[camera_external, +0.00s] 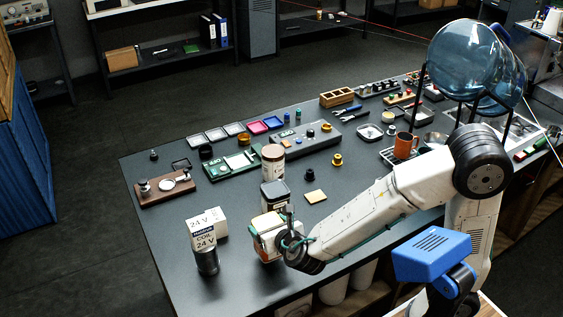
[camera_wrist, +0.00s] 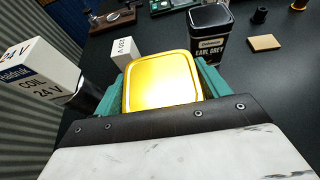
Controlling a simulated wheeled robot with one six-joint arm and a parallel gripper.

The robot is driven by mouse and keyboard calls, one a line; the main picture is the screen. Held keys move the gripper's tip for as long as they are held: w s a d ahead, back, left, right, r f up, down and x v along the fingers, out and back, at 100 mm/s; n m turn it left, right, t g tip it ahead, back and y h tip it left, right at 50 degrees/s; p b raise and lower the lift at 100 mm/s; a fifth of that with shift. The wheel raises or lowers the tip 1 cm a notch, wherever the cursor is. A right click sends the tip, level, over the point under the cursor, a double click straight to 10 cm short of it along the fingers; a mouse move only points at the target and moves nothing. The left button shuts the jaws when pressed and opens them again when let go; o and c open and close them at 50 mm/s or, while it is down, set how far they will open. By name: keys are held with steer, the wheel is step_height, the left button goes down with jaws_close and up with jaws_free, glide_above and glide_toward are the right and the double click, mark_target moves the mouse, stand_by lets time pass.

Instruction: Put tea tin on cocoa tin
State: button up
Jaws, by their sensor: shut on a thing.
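My gripper (camera_external: 283,236) is shut on a squarish tin (camera_external: 264,236) near the table's front edge. The wrist view shows its gold lid (camera_wrist: 160,80) between the green jaws. In the external view its side is pale with an orange-brown lower part. I cannot read its label or tell whether its base touches the table. A black tin labelled EARL GREY (camera_wrist: 209,42) stands upright beyond it and apart in the wrist view, and just behind it in the external view (camera_external: 275,198). A round cream-and-brown tin (camera_external: 273,163) stands behind the black tin. I cannot read its label.
A white COIL 24 V box (camera_external: 207,229) and a black cylinder (camera_external: 207,262) stand left of the held tin. A tan pad (camera_external: 315,196) and a small black knob (camera_external: 309,175) lie right of the black tin. Trays and devices fill the back.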

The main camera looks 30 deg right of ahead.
step_height(320, 180, up, 19)
steer(key=w+d, duration=1.6)
steer(key=d, duration=0.4)
steer(key=shift+f, duration=2.45)
steer(key=a+r+x, duration=0.1)
steer(key=x, duration=1.5)
steer(key=shift+w+a, duration=0.35)
steer(key=shift+w, duration=0.2)
steer(key=shift+f, duration=0.15)
steer(key=o, duration=1.1)
